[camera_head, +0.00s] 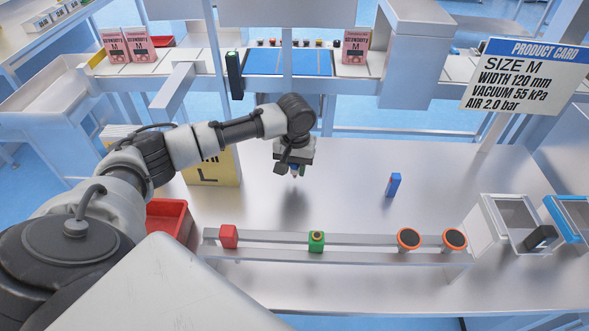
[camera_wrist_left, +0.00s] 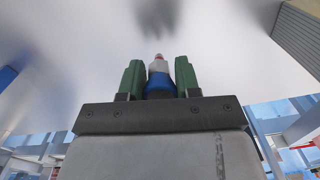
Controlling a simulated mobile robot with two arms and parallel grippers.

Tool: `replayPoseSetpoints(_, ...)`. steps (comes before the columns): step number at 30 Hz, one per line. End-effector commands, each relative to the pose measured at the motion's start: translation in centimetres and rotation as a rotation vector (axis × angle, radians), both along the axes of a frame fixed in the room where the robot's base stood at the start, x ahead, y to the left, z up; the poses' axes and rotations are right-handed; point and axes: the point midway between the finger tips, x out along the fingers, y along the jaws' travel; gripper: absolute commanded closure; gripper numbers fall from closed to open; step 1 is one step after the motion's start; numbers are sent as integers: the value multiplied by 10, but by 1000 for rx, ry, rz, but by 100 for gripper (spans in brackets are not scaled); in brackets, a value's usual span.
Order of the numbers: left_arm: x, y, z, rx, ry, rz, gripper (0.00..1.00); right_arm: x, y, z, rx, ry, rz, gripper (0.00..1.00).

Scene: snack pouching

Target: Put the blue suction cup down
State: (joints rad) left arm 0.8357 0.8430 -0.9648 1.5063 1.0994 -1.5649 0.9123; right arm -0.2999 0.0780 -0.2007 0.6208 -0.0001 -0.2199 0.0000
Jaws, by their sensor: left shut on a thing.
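My left gripper (camera_head: 295,170) hangs above the metal table (camera_head: 340,190), left of its middle. In the left wrist view its green fingers (camera_wrist_left: 158,78) are shut on the blue suction cup (camera_wrist_left: 159,82), which has a blue body, a whitish section and a pinkish tip pointing away from the gripper. In the head view only a little of the cup shows below the gripper. A shadow on the table lies under it, and the cup looks clear of the surface. My right gripper is not in view.
A rail rack (camera_head: 350,257) along the front holds a red block (camera_head: 229,236), a green block (camera_head: 316,241) and two orange-rimmed black cups (camera_head: 408,239). A blue block (camera_head: 393,185) stands to the right. A red bin (camera_head: 172,217) is at left. The middle table is clear.

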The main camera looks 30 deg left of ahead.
Motion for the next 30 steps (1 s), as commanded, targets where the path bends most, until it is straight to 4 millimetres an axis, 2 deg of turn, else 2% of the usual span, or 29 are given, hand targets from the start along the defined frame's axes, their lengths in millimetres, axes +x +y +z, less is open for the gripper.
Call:
replayPoseSetpoints(5, 0, -1, -20, 0, 1, -1, 90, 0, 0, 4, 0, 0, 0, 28)
replayPoseSetpoints(16, 0, 0, -24, 0, 0, 0, 90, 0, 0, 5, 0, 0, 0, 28)
replayPoseSetpoints(17, 0, 0, -24, 0, -1, 0, 63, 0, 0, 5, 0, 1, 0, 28)
replayPoseSetpoints(21, 0, 0, -24, 0, -1, 0, 42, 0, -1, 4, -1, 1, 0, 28)
replayPoseSetpoints(30, 1, 0, -22, 0, -2, -1, 42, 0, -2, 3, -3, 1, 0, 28)
